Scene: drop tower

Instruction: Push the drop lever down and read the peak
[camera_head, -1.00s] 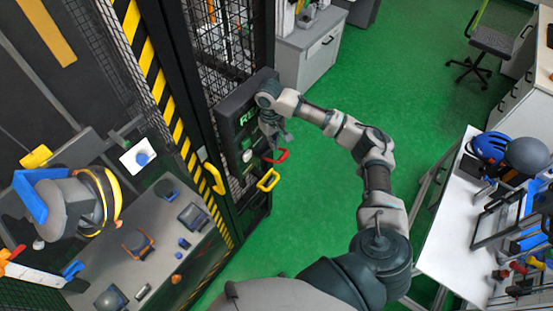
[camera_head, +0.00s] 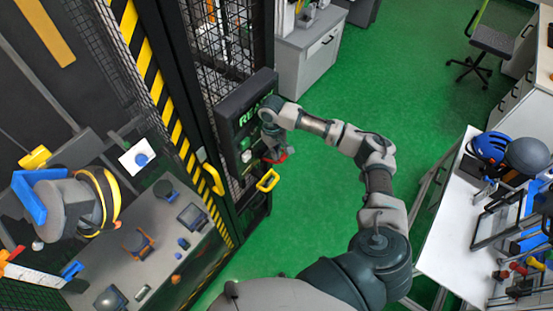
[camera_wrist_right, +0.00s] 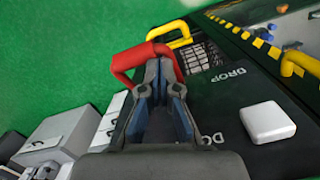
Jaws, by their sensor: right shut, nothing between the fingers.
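The black control panel (camera_head: 236,135) on the cage post has a green-lit display (camera_head: 248,117), partly hidden by my right arm. A red lever handle (camera_head: 279,159) sticks out from the panel's lower part, and a yellow handle (camera_head: 268,181) is below it. My right gripper (camera_head: 275,151) is shut and empty at the red handle. In the right wrist view its fingertips (camera_wrist_right: 160,66) overlap the red handle (camera_wrist_right: 123,64); I cannot tell whether they touch. The word DROP and a white button (camera_wrist_right: 268,122) show on the panel there. My left gripper is out of view.
The caged tower with a striped post (camera_head: 150,70) stands at left, with a yellow door handle (camera_head: 213,180). A grey drawer cabinet (camera_head: 309,55) is behind the panel. A white table (camera_head: 447,262) with helmets is at right. Green floor lies open between.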

